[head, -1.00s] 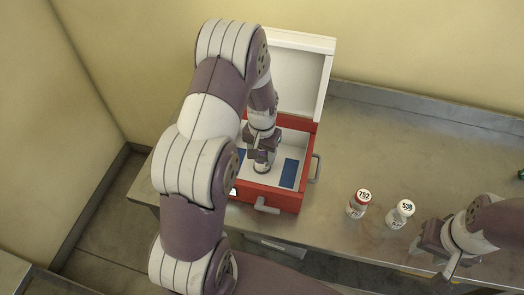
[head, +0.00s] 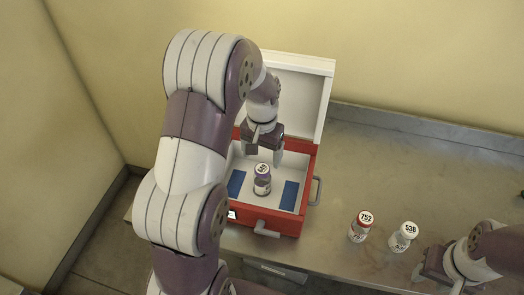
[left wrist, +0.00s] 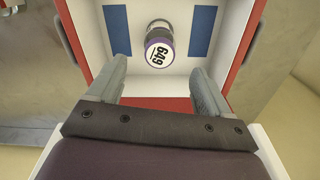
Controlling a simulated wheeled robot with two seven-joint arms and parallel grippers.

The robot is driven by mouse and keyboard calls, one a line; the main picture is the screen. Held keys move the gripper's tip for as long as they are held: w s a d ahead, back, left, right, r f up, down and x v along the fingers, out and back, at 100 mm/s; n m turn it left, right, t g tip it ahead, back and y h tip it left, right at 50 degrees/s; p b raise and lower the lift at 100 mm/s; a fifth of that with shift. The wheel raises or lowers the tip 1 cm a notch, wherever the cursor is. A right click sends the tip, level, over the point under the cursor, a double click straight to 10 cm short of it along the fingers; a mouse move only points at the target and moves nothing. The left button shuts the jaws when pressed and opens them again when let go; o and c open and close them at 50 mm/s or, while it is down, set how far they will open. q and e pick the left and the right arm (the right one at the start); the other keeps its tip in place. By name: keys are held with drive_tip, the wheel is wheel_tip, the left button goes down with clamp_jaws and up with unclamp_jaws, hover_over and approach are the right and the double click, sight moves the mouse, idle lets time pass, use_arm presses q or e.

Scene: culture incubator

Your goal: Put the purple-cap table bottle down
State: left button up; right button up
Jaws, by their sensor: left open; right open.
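The purple-cap bottle (head: 262,180), with 649 on its cap, stands upright on the white floor of the open red box (head: 272,220), between two blue patches. It also shows in the left wrist view (left wrist: 159,48), ahead of the fingertips. My left gripper (head: 264,155) is open and empty above the back part of the box, apart from the bottle. It also shows in the left wrist view (left wrist: 162,75), with its fingers spread wide. My right gripper (head: 436,278) is at the lower right of the head view, near the table's front edge; its fingers are partly cut off or unclear.
A red-cap bottle marked 752 (head: 361,226) and a white-cap bottle marked 538 (head: 402,237) stand on the metal table (head: 400,165), right of the box. The box's white lid (head: 298,90) stands open at the back. The table's back right is clear.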

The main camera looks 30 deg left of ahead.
use_arm(q)
wheel_tip(320, 180, up, 2)
drive_tip(key=shift+s+d+r, duration=0.1)
drive_tip(key=shift+d, duration=0.05)
drive_tip(key=s+d+t, duration=0.1)
drive_tip(key=s+d, duration=0.7)
drive_tip(key=s, duration=0.5)
drive_tip(key=shift+s+f+m, duration=0.2)
drive_tip(key=shift+f+m, duration=0.1)
drive_tip(key=shift+m, duration=0.1)
drive_tip(key=shift+s, duration=0.1)
